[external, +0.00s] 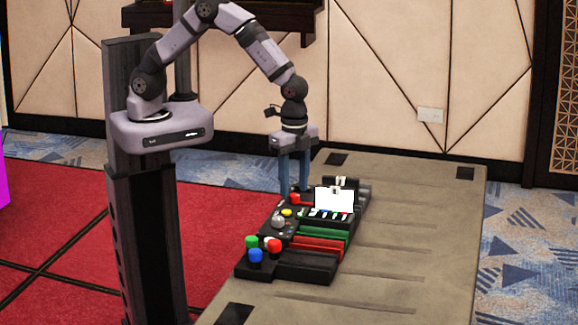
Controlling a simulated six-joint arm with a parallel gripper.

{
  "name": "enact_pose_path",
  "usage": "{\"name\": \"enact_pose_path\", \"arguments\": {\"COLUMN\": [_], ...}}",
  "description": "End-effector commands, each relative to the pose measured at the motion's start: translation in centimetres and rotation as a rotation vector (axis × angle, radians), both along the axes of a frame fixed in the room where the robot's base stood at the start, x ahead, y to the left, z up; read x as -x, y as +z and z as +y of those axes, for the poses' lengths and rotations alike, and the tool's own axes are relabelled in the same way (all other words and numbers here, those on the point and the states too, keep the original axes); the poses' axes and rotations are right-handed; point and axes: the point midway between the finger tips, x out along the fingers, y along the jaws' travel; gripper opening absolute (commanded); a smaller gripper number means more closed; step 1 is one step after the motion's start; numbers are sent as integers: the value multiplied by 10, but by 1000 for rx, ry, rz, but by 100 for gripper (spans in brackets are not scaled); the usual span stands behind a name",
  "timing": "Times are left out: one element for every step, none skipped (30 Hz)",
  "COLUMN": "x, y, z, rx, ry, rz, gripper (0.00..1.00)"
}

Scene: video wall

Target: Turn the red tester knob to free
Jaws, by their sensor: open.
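A black device panel (262,262) with coloured knobs, buttons and keys lies on the table. A red knob (294,198) sits near its far left edge, just below my gripper (295,190). My gripper points down with its two blue-grey fingers apart, one toward each side of this red knob. I cannot tell whether the fingers touch it. Another red round part (274,246) stands at the near end beside a green one (252,242) and a blue one (255,255). Labels and the knob's pointing direction are too small to read.
A white screen or card (334,199) stands upright just right of my gripper, above a row of coloured keys. A grey round knob (278,222) and a yellow button (287,212) sit close in front. The table (400,240) is clear to the right.

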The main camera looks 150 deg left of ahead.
Motion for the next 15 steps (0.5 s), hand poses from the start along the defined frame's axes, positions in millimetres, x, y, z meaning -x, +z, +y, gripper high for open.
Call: {"name": "enact_pose_path", "arguments": {"x": [0, 0, 0, 0, 0, 0, 0, 0, 0, 0, 0, 0, 0, 0, 0], "y": [-5, -8, -11, -12, -14, -16, -17, -18, -18, -19, -19, -19, -19, -19, -18], "z": [0, 0, 0, 0, 0, 0, 0, 0, 0, 0, 0, 0, 0, 0, 0], "rx": [1, 1, 1, 1, 0, 0, 0, 0, 0, 0, 0, 0, 0, 0, 0], "ry": [0, 0, 0, 0, 0, 0, 0, 0, 1, 1, 1, 1, 1, 1, 1], "rz": [2, 2, 2, 1, 1, 0, 0, 0, 0, 0, 0, -1, -1, -1, -1], "gripper": [42, 42, 42, 42, 42, 42, 42, 42, 42, 42, 42, 42, 42, 42, 42]}}
